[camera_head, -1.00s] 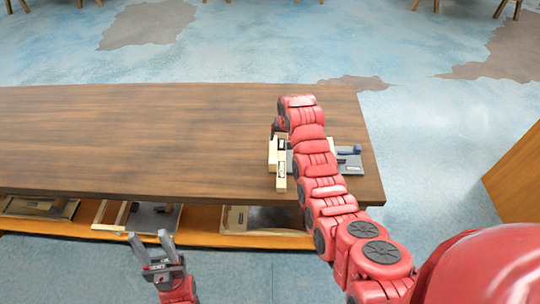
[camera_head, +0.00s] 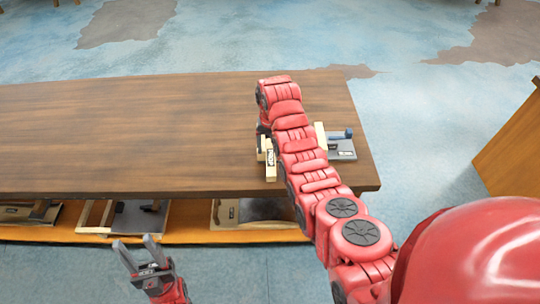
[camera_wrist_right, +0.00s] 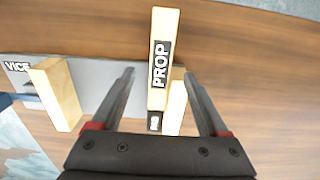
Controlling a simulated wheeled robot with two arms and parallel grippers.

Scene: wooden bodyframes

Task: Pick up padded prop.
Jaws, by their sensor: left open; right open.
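The padded prop, a light wooden block labelled PROP (camera_wrist_right: 161,60), stands out between the two fingers of my right gripper (camera_wrist_right: 158,74) in the right wrist view. The fingers are apart, with a gap on each side of it; I cannot tell how deep it sits between them. In the head view the labelled block (camera_head: 270,165) shows left of my right arm, on the table near its front edge; the right fingers are mostly hidden there. My left gripper (camera_head: 135,243) is open and empty, in front of the table.
A grey vice plate (camera_wrist_right: 92,85) with wooden blocks (camera_wrist_right: 58,95) lies by the prop; in the head view its blue-handled part (camera_head: 342,147) shows right of my arm. The wooden tabletop (camera_head: 120,130) is clear to the left. A lower shelf (camera_head: 190,230) holds several frames.

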